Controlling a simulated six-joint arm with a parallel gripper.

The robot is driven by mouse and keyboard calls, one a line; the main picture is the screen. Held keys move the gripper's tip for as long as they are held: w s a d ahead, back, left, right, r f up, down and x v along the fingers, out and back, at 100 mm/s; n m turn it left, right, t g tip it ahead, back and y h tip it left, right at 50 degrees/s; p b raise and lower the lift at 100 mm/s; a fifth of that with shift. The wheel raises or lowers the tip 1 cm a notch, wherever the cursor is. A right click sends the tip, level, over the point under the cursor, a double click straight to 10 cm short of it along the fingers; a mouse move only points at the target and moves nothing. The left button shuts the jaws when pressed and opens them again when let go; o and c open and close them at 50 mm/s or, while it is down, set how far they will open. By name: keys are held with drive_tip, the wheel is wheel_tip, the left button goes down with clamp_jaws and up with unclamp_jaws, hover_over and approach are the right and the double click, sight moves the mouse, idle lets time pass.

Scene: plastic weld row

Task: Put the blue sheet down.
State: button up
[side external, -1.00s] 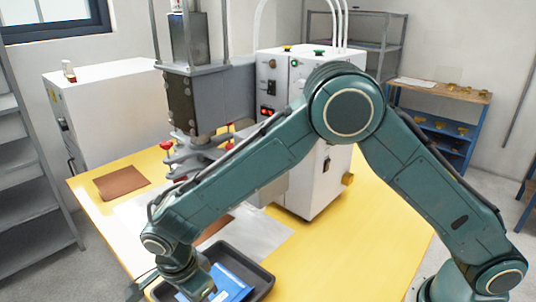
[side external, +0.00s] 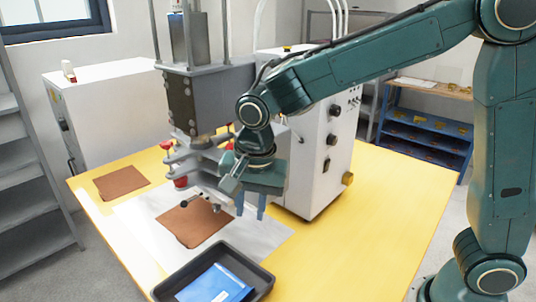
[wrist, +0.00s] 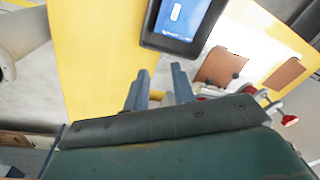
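The blue sheet (side external: 216,285) lies in the black tray (side external: 266,274) at the front of the yellow table. A small white label shows on it. The sheet (wrist: 190,15) and tray (wrist: 165,43) also show at the top of the wrist view. My gripper (side external: 251,208) is up and away from the tray, near the press, with its fingers pointing down. In the wrist view my gripper (wrist: 160,85) has its two fingers apart, with nothing between them.
A brown sheet (side external: 190,222) lies on the pale plate (side external: 262,240) under the press (side external: 190,95). Another brown sheet (side external: 122,182) lies at the table's left. A white machine cabinet (side external: 325,175) stands behind my gripper. The table's right side is clear.

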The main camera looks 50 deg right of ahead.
drive_tip(key=s+d+r+n+t, duration=0.2)
drive_tip(key=s+d+r+n, duration=0.3)
drive_tip(key=s+d+r, duration=0.4)
drive_tip(key=s+d+n+t, duration=0.1)
drive_tip(key=s+d+n, duration=0.2)
drive_tip(key=s, duration=0.2)
drive_tip(key=s+d+f+n+t, duration=0.1)
drive_tip(key=s+d+n, duration=0.2)
drive_tip(key=s, duration=0.2)
drive_tip(key=shift+s+f, duration=0.15)
drive_tip(key=shift+s, duration=0.2)
